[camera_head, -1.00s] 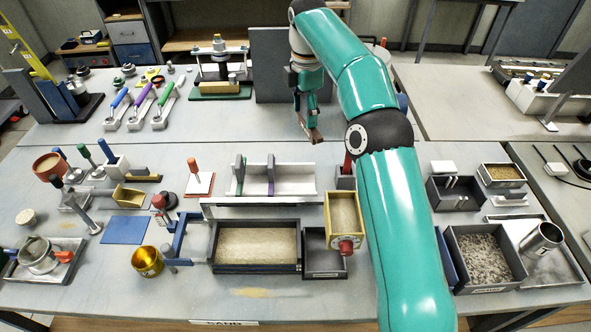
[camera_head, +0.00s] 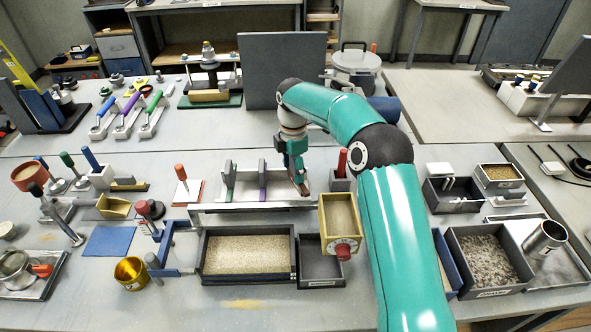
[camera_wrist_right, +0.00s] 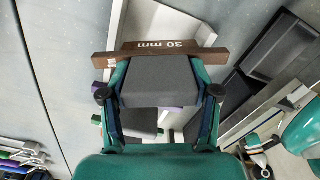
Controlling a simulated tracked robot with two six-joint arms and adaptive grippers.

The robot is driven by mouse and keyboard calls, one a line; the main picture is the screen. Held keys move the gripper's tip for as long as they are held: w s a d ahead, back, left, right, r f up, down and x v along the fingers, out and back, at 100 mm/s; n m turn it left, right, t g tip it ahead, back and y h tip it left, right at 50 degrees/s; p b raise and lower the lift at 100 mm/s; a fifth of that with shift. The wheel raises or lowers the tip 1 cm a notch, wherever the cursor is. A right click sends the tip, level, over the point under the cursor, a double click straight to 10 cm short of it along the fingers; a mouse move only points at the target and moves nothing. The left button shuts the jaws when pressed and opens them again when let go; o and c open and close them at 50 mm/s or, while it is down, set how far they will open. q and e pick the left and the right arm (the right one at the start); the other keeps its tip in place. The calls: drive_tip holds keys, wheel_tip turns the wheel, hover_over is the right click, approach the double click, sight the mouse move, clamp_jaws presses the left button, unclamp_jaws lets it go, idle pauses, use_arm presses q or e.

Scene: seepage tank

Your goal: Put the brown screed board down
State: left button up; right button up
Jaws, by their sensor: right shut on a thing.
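The brown screed board (camera_wrist_right: 222,57), marked "30 mm", is in my right gripper (camera_wrist_right: 160,85) in the wrist view. A grey block (camera_wrist_right: 160,80) sits between the fingers, right behind the board. In the head view my right gripper (camera_head: 297,174) points down at the right end of the pale rack (camera_head: 245,207), and only a small brown part of the board (camera_head: 304,188) shows at its fingertips. I cannot tell whether the board touches the rack. Two upright boards, one green-edged (camera_head: 228,181) and one purple-edged (camera_head: 263,180), stand in the rack. My left gripper is out of view.
A red-handled tool in a grey holder (camera_head: 341,184) stands close right of the gripper. A sand tray (camera_head: 202,272), an empty grey bin (camera_head: 320,268) and a yellow box with a red knob (camera_head: 341,217) are in front. A tall grey panel (camera_head: 283,65) stands behind.

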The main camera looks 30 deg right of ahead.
drive_tip(key=shift+f, duration=0.5)
drive_tip(key=shift+f, duration=0.1)
drive_tip(key=shift+f, duration=0.4)
drive_tip(key=o, duration=1.4)
drive_tip(key=shift+o, duration=0.2)
drive_tip(key=shift+r, duration=0.15)
wheel_tip(320, 180, up, 13)
drive_tip(key=shift+f+p, duration=0.1)
drive_tip(key=shift+p, duration=0.4)
drive_tip(key=shift+f, duration=0.1)
